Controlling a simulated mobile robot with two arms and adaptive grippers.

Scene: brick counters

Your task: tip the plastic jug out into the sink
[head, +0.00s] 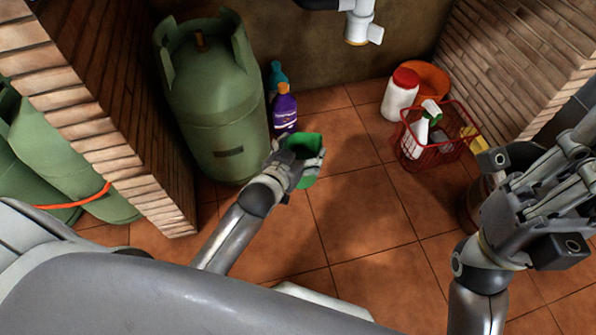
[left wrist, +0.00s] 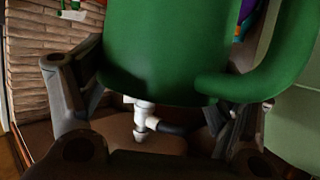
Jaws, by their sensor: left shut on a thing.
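The green plastic jug (head: 308,168) is in my left gripper (head: 300,158), seen over the tiled floor in the head view. In the left wrist view the jug (left wrist: 180,45) fills the upper middle, with its curved handle on the right. The gripper's fingers (left wrist: 150,120) stand on either side of it, shut on the jug. Its contents are hidden. The sink does not show in either view. My right gripper (head: 540,195) is at the right of the head view, away from the jug. Its fingertips are not clear enough to tell open from shut.
A green gas cylinder (head: 212,105) and a purple bottle (head: 284,110) stand behind the jug. A red basket (head: 436,155) holds a spray bottle, near a white red-capped jar (head: 400,95) and orange bowl (head: 432,80). A white pipe (head: 361,22) hangs above.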

